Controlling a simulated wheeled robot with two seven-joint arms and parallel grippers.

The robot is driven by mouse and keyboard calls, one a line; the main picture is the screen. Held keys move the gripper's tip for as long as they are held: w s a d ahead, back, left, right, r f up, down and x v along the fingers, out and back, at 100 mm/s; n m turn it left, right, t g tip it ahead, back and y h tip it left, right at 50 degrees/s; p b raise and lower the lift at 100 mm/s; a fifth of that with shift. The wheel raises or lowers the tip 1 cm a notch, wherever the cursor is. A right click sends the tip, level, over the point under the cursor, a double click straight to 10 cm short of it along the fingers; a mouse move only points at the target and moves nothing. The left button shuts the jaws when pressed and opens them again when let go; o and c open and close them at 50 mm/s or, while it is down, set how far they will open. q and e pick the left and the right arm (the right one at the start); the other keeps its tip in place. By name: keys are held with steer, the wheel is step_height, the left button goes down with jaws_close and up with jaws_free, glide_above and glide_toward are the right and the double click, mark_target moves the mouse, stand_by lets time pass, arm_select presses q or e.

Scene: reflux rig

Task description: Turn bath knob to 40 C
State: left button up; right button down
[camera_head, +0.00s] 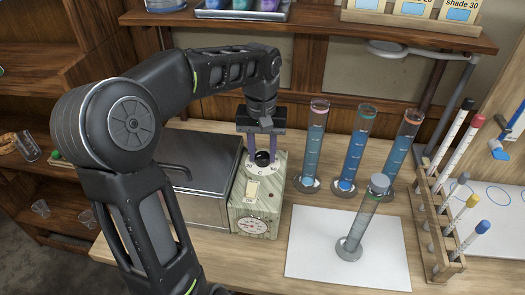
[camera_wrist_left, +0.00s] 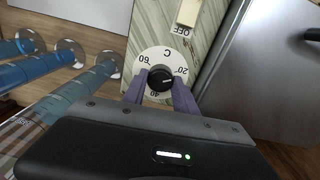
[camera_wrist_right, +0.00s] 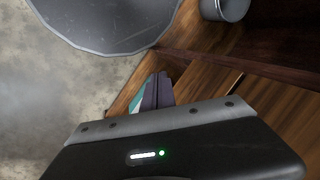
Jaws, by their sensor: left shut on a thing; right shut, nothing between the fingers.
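The bath knob (camera_head: 262,157) is a small black knob on the sloped top of the control box (camera_head: 242,219). In the left wrist view the knob (camera_wrist_left: 160,78) sits in a white dial (camera_wrist_left: 154,55) marked 20, 40, 60 and C. A light mark shows on the knob's right side, towards the 20; its exact reading is unclear. My left gripper (camera_head: 263,150) reaches down from above and is shut on the knob, one finger on each side. My right gripper (camera_wrist_right: 158,90) is shut and empty in the right wrist view, away from the box.
The metal bath (camera_head: 205,165) stands left of the box. Several cylinders of blue liquid (camera_head: 313,145) stand to the right, with another cylinder (camera_head: 362,220) on a white sheet (camera_head: 380,265). A shelf (camera_head: 330,35) overhangs the back.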

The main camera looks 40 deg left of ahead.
arm_select(q)
jaws_close()
steer(key=shift+m, duration=0.4)
steer(key=m+p, duration=0.1)
steer(key=m, duration=0.4)
steer(key=shift+w+d+r, duration=0.1)
steer(key=m, duration=0.6)
steer(key=shift+p, duration=0.4)
steer(key=m, duration=0.6)
steer(key=shift+m+p, duration=0.3)
steer(key=shift+p, duration=0.1)
steer(key=m, duration=0.5)
steer(key=shift+d+p, duration=0.1)
steer(key=shift+p, duration=0.2)
steer(key=shift+m, duration=0.3)
